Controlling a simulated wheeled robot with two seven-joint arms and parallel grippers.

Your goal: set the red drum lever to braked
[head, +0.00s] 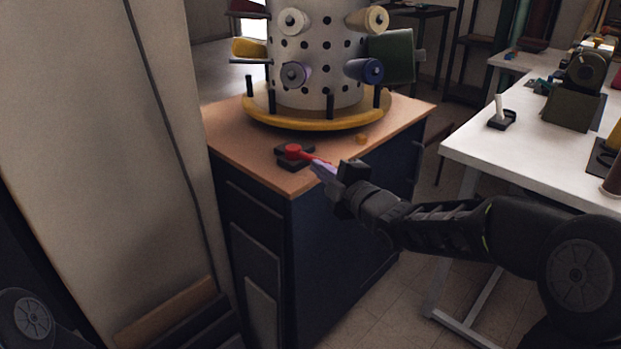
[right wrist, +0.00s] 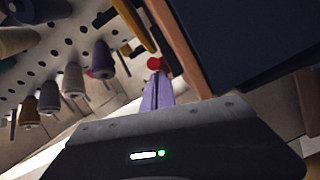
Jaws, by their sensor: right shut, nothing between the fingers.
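The red drum lever (head: 305,154) sits on a black base (head: 285,162) near the front corner of the wooden cabinet top. Its arm points right in the head view, toward my right gripper. My right gripper (head: 320,168) is shut and empty, with its pale purple fingertips at the lever's outer end; whether they touch cannot be told. In the right wrist view the shut fingers (right wrist: 158,85) point at the lever's red knob (right wrist: 155,63). The drum (head: 318,60), a white perforated cylinder with spools on pegs, stands behind the lever on a yellow ring. My left gripper is not in view.
A pale wall panel (head: 90,130) stands close on the left. A white table (head: 480,150) with tools stands on the right.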

